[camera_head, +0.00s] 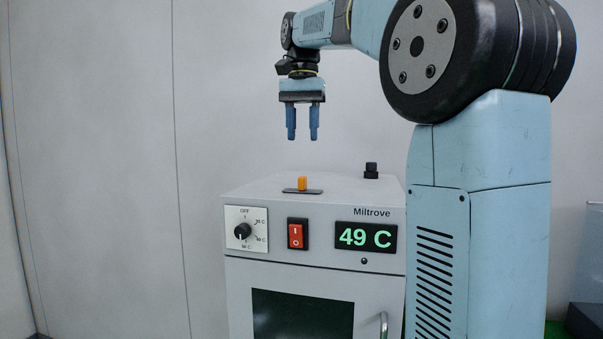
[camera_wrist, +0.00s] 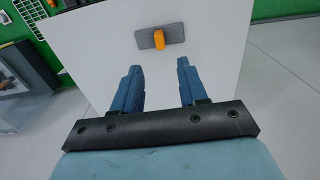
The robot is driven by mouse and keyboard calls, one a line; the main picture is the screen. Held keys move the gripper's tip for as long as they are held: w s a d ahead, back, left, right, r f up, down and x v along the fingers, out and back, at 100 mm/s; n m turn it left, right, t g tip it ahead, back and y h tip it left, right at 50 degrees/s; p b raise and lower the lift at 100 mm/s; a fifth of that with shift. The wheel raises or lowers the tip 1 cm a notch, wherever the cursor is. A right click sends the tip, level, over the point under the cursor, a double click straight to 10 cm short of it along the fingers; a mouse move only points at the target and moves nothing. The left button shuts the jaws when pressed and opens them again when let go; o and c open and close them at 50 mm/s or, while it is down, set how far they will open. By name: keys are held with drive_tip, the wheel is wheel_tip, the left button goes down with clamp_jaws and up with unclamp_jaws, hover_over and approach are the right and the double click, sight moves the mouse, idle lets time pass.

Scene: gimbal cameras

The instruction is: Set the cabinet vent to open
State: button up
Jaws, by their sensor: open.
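The cabinet (camera_head: 310,225) is a light grey box marked Miltrove, with a dark window in its front door. An orange vent tab (camera_head: 302,184) stands on a dark slotted plate (camera_head: 288,190) on the cabinet top. In the wrist view the orange tab (camera_wrist: 159,40) sits near the middle of its grey plate (camera_wrist: 175,32), ahead of my fingers. My gripper (camera_head: 302,137) is open and empty, pointing down above the tab with a clear gap. Its two blue fingers also show in the wrist view (camera_wrist: 158,82). No open or shut marking by the vent is readable.
The cabinet front has a black dial (camera_head: 243,231), a red switch (camera_head: 295,233), a display reading 49 C (camera_head: 366,237) and a door handle (camera_head: 383,326). A black knob (camera_head: 371,170) stands at the top's back right. The air above the top is free.

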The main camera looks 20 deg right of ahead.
sight(302, 177)
wheel_tip(302, 177, down, 10)
drive_tip(key=shift+r, duration=0.1)
idle(0.4)
clamp_jaws()
idle(0.6)
